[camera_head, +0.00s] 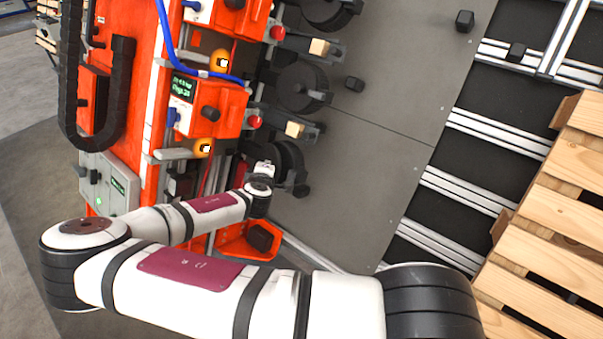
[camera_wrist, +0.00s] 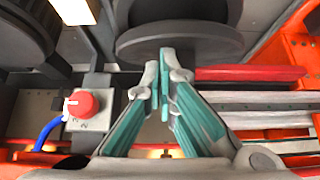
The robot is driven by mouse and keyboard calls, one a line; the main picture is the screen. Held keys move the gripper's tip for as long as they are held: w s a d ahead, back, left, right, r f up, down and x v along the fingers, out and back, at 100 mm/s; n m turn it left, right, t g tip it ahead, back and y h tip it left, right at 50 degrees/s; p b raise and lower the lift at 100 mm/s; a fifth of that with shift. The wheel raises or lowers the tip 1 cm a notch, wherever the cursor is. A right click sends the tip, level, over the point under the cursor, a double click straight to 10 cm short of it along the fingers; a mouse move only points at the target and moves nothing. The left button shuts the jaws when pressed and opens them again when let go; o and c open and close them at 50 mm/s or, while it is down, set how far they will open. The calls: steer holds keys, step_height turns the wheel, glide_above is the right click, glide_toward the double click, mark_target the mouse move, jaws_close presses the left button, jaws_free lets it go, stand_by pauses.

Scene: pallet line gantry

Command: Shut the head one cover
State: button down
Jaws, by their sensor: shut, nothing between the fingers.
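My gripper (camera_wrist: 162,80) is shut and empty, with teal finger pads, in the wrist view. Its tips are just in front of a dark round disc (camera_wrist: 180,40); I cannot tell whether they touch it. In the head view my gripper (camera_head: 265,168) is beside the lowest dark reel (camera_head: 288,160) of an orange machine (camera_head: 120,75). No part is clearly marked as the head one cover. An orange, open-looking tray-shaped part (camera_head: 248,243) is low on the machine, partly hidden behind my arm; I cannot tell whether it is the cover.
A red knob on a grey box (camera_wrist: 82,104) is left of my fingers. Orange framework (camera_wrist: 300,60) is at the right. In the head view, a blue cable (camera_head: 185,60) and black cable chain (camera_head: 115,105) hang on the machine. A wooden pallet (camera_head: 550,220) is at right.

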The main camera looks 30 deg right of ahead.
mark_target(277, 169)
steer(key=shift+s+d+f, duration=0.15)
steer(key=shift+d+f, duration=0.05)
steer(key=shift+d, duration=0.1)
stand_by(0.4)
steer(key=shift+s+d+f, duration=0.2)
steer(key=shift+d+f, duration=0.2)
steer(key=shift+d, duration=0.3)
steer(key=shift+s+d+f, duration=0.15)
steer(key=shift+d+f, duration=0.2)
steer(key=shift+d, duration=0.35)
steer(key=shift+a, duration=0.15)
steer(key=s+a+r+p, duration=0.2)
steer(key=a+r, duration=0.3)
steer(key=a, duration=0.3)
steer(key=shift+s+p, duration=0.35)
steer(key=shift+p, duration=0.45)
stand_by(0.6)
